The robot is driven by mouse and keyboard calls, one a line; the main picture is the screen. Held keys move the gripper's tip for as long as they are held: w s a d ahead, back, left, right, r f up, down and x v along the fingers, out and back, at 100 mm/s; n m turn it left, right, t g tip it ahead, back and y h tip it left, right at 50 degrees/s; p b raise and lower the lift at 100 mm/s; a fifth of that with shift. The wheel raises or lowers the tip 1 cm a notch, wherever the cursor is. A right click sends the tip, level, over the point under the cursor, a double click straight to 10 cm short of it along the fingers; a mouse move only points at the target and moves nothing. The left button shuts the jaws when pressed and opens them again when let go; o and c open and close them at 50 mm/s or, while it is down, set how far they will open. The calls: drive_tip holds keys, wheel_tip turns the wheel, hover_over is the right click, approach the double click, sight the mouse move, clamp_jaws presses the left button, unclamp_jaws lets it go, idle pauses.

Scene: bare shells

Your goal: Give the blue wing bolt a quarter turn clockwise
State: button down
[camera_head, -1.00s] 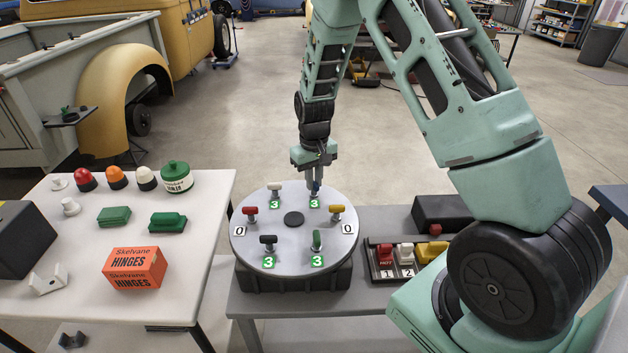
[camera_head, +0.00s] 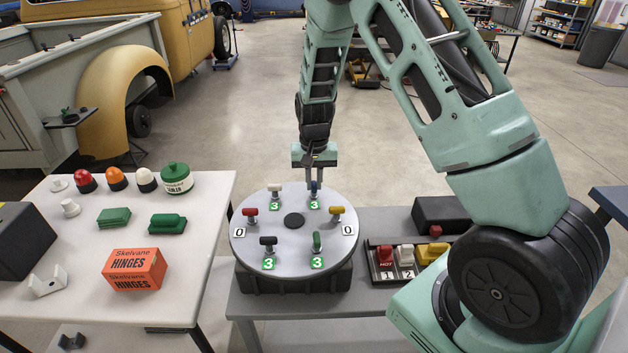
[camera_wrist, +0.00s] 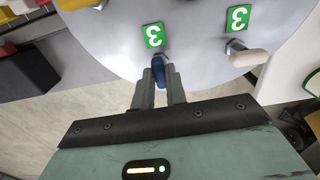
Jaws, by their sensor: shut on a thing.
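The blue wing bolt (camera_wrist: 159,70) stands at the far right edge of the round grey plate (camera_head: 290,250), beside a green tag marked 3 (camera_head: 314,205). My gripper (camera_head: 314,188) points down over it from behind, and its fingers are shut on the bolt's blue wing. In the head view the fingers hide most of the blue bolt. In the wrist view the two fingers lie on either side of the wing.
Other wing bolts around the plate are white (camera_head: 274,189), red (camera_head: 250,213), black (camera_head: 268,242), green (camera_head: 316,240) and yellow (camera_head: 337,212). A black hub (camera_head: 294,220) is in the middle. A switch box (camera_head: 385,273) stands to the right, and a table (camera_head: 200,220) with parts to the left.

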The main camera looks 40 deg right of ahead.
sight(313, 184)
drive_tip(key=c, duration=1.4)
unclamp_jaws()
drive_tip(key=shift+c, duration=0.2)
wheel_tip(313, 184, up, 18)
drive_tip(key=b, duration=0.3)
drive_tip(key=shift+f, duration=0.25)
drive_tip(key=shift+a, duration=0.15)
